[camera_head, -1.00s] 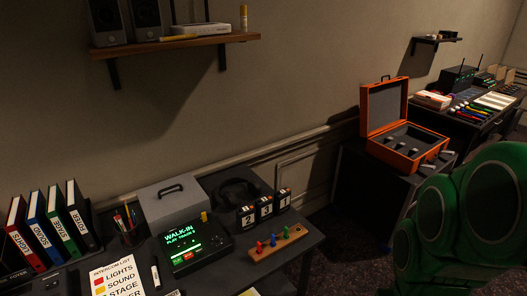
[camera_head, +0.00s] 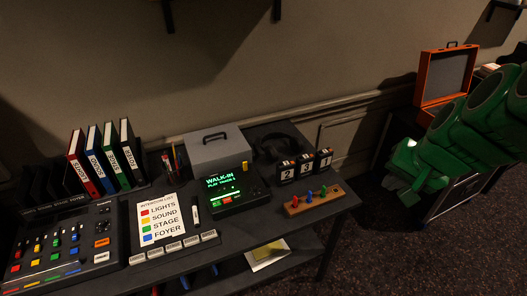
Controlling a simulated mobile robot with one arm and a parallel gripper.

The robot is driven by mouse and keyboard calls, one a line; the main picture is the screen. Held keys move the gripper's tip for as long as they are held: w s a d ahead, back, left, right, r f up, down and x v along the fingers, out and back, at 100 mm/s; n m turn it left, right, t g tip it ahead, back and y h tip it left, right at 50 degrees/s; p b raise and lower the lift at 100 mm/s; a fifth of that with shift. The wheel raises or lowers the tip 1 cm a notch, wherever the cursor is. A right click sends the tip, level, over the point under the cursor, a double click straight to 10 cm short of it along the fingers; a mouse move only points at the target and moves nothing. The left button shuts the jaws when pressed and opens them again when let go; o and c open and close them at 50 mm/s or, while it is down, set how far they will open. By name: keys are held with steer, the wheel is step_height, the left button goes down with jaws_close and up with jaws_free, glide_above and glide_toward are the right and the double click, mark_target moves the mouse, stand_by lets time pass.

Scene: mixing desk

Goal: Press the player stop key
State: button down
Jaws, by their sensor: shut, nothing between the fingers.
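The player (camera_head: 240,206) is a black box with a lit green screen (camera_head: 222,182) reading "WALK-IN". It stands on the dark desk, right of the intercom list. Small coloured marks or keys show at the bottom of its screen, too small to read, so I cannot tell which is the stop key. A yellow piece stands at its upper right corner. My green arm comes in at the right, over the floor and the orange case, well apart from the player. I cannot make out my gripper's fingers in this view.
A mixing console (camera_head: 112,218) and the intercom list (camera_head: 160,217) lie left of the player. A grey box (camera_head: 217,153) stands behind it. Number blocks (camera_head: 305,168) and a wooden peg board (camera_head: 314,201) are to its right. An open orange case (camera_head: 443,72) stands beyond.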

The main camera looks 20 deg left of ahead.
steer(key=w+a+f+n+h, duration=0.45)
steer(key=w+n, duration=0.25)
steer(key=w, duration=0.3)
steer(key=n+t, duration=0.5)
steer(key=n, duration=1.5)
glide_above(226, 202)
step_height(226, 202, down, 16)
steer(key=shift+s, duration=0.1)
steer(key=shift+f, duration=0.1)
steer(key=shift+f, duration=4.2)
